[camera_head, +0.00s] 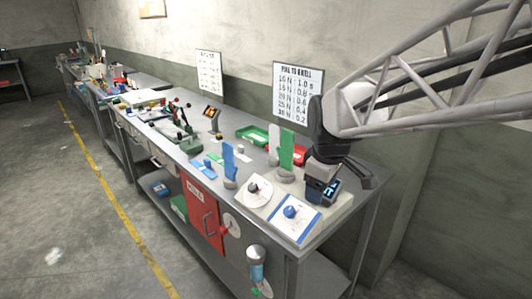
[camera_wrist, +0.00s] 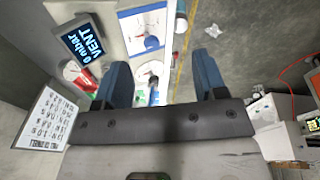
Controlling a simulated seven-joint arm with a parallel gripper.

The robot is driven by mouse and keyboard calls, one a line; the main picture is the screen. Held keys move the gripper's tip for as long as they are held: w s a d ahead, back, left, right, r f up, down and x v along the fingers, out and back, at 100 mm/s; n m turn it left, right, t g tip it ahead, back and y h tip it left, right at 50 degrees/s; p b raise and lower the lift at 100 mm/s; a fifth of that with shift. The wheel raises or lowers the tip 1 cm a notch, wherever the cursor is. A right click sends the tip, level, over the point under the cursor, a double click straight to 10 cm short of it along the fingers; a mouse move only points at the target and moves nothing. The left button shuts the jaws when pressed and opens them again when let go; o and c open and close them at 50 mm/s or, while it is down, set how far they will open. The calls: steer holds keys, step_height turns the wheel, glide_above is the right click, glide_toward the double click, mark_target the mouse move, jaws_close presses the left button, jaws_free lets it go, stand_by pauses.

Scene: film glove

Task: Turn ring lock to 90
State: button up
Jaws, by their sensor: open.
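My gripper (camera_head: 343,168) hangs over the right end of the bench, above a small lit display. In the wrist view its two blue-grey fingers (camera_wrist: 162,78) are wide apart with nothing held between them. A white blue-edged plate with a blue knob (camera_head: 290,212) lies near the bench's front right; the knob also shows in the wrist view (camera_wrist: 151,42). Left of it is a white dial plate with a dark knob (camera_head: 253,188). A pale round disc (camera_head: 231,225) sits on the front beside a red door (camera_head: 203,215). I cannot tell which part is the ring lock.
The display (camera_wrist: 83,45) reads VENT, 0 mbar. Green (camera_head: 287,150) and blue (camera_head: 229,160) upright pieces stand behind the dial plates. Green and red trays lie at the back. A grey cylinder (camera_head: 257,268) stands out at the front. Wall charts hang behind.

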steer(key=w+a+f+n, duration=0.3)
steer(key=w+a+n, duration=0.35)
steer(key=w, duration=0.45)
steer(key=n+g, duration=0.1)
steer(key=n, duration=0.6)
glide_above(253, 185)
steer(key=f, duration=0.6)
steer(key=shift+s+d, duration=0.25)
steer(key=shift+s, duration=0.15)
steer(key=shift+f, duration=0.15)
steer(key=shift+w+a+f, duration=0.1)
steer(key=shift+w+f, duration=0.1)
steer(key=shift+f, duration=1.7)
steer(key=shift+w+a+f, duration=0.1)
steer(key=shift+w+f, duration=0.05)
steer(key=shift+f, duration=1.7)
steer(key=shift+c, duration=0.3)
steer(key=c, duration=0.9)
steer(key=shift+o, duration=0.2)
